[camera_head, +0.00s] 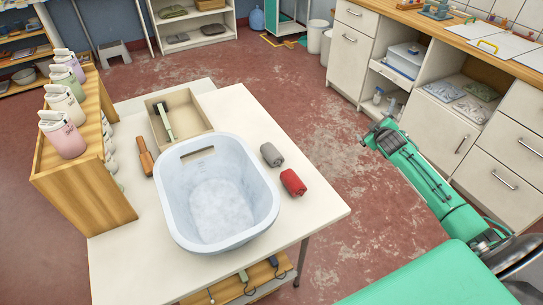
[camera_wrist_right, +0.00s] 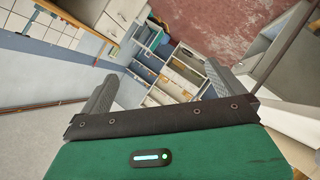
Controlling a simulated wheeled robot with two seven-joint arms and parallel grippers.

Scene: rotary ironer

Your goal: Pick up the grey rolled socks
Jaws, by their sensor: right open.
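The grey rolled socks (camera_head: 271,154) lie on the white table (camera_head: 325,207), just right of the pale blue tub (camera_head: 262,215). They are beside the red rolled socks (camera_head: 293,182), which lie nearer to me. My right gripper (camera_head: 374,132) is out over the floor, right of the table and well apart from the grey socks. In the right wrist view its two fingers (camera_wrist_right: 160,82) stand wide apart with nothing between them. The socks cannot be made out in that view. My left gripper is not in view.
A shallow tray (camera_head: 154,103) with a green-handled tool and an orange-brown tool (camera_head: 146,157) lie behind and left of the tub. A wooden shelf (camera_head: 85,190) with several bottles stands at the table's left. Cabinets (camera_head: 350,60) line the right. Open floor lies between.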

